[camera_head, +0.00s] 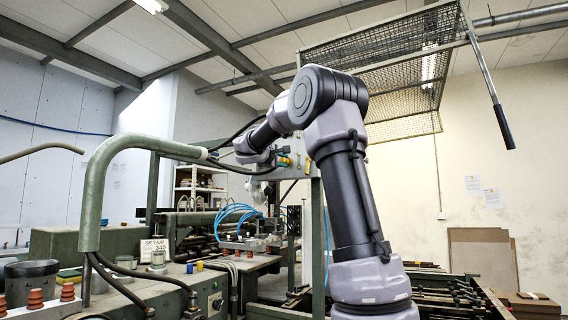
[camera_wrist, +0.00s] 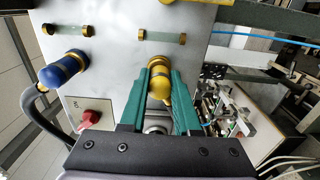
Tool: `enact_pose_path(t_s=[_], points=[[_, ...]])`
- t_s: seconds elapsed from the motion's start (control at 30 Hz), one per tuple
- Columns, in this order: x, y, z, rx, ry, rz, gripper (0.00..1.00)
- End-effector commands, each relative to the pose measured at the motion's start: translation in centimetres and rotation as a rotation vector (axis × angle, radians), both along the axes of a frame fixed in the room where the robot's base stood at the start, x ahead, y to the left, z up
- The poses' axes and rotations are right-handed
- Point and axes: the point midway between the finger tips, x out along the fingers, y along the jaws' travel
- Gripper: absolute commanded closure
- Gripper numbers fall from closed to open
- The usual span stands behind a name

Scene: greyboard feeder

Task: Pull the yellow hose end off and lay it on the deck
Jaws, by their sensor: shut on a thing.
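The yellow hose end (camera_wrist: 158,88) is between the green fingers of my gripper (camera_wrist: 161,76) in the wrist view. The fingers are shut on it from both sides. Its far end meets a brass fitting on the grey panel (camera_wrist: 115,62); I cannot tell whether it is still seated there. I cannot tell which surface is the deck.
A blue hose end (camera_wrist: 62,68) with a dark hose sits on the panel left of my gripper, above a red knob (camera_wrist: 90,119). Two sight tubes with brass ends are higher up. In the head view a thick green pipe (camera_head: 92,195) stands at left, near a set-up sign (camera_head: 154,247).

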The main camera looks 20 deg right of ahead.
Motion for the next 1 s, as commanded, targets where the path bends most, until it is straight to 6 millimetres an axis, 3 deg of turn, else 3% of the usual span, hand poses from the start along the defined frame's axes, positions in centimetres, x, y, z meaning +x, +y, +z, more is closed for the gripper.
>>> enact_pose_path(t_s=[1.0], points=[[-2.5, 3.2, 0.0, 0.0, 0.0, 0.001, 1.0]])
